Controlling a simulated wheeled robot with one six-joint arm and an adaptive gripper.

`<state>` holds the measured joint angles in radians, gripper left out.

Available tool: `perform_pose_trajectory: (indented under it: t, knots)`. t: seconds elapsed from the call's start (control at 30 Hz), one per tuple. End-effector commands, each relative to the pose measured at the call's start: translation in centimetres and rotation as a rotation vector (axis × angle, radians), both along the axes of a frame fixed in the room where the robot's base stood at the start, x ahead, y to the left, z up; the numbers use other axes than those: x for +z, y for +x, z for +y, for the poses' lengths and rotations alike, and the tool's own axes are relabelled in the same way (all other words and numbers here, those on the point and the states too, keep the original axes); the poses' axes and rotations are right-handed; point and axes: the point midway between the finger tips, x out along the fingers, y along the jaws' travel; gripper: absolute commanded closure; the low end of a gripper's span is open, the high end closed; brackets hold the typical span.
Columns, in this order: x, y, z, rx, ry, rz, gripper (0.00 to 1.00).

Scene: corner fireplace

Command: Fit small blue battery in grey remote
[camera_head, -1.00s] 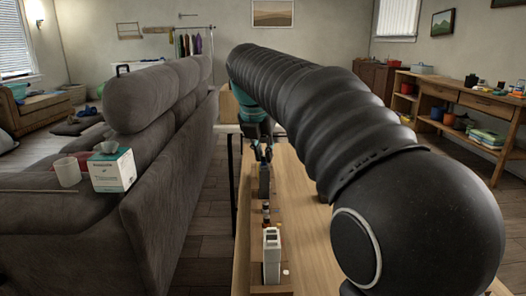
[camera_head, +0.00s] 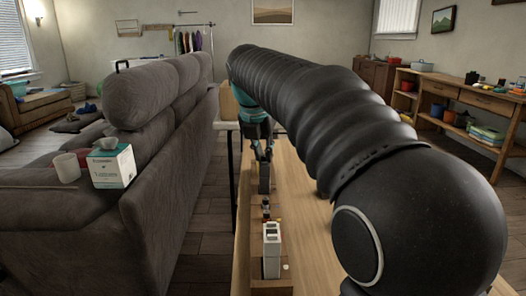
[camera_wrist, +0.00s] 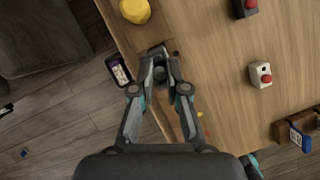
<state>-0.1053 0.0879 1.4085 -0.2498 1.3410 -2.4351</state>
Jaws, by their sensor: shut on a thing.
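My gripper (camera_wrist: 160,70) reaches down over the wooden table, near its long edge. Its fingers are closed on a small dark, round-ended thing (camera_wrist: 159,73), which looks like the battery, though no blue shows. Most of it is hidden by the fingers. In the head view my gripper (camera_head: 263,156) is directly above a dark grey upright block (camera_head: 264,179), which looks like the remote. A dark edge of it shows just past the fingertips in the wrist view (camera_wrist: 155,51). I cannot tell whether the held thing touches it.
A white box-like device (camera_head: 271,240) stands on the near table in a wooden holder. A small dark item (camera_head: 266,207) sits behind it. In the wrist view are a yellow round thing (camera_wrist: 135,10) and a red-buttoned device (camera_wrist: 260,74). The sofa (camera_head: 165,150) runs alongside, left.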

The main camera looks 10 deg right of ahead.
Motion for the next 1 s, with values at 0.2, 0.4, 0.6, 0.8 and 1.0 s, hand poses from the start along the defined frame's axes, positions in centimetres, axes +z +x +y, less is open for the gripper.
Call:
perform_pose_trajectory:
  t: [0.2,0.4,0.6,0.8,1.0]
  knots:
    - [-0.2,0.0,0.0,0.000,0.000,0.002,0.59]
    - [-0.2,0.0,0.0,0.000,0.000,0.001,0.57]
    - [0.2,-0.1,0.1,0.000,0.000,0.000,0.57]
    - [2.8,-1.0,0.7,0.000,0.001,-0.004,0.57]
    - [6.6,-2.2,1.6,0.001,0.000,-0.003,0.57]
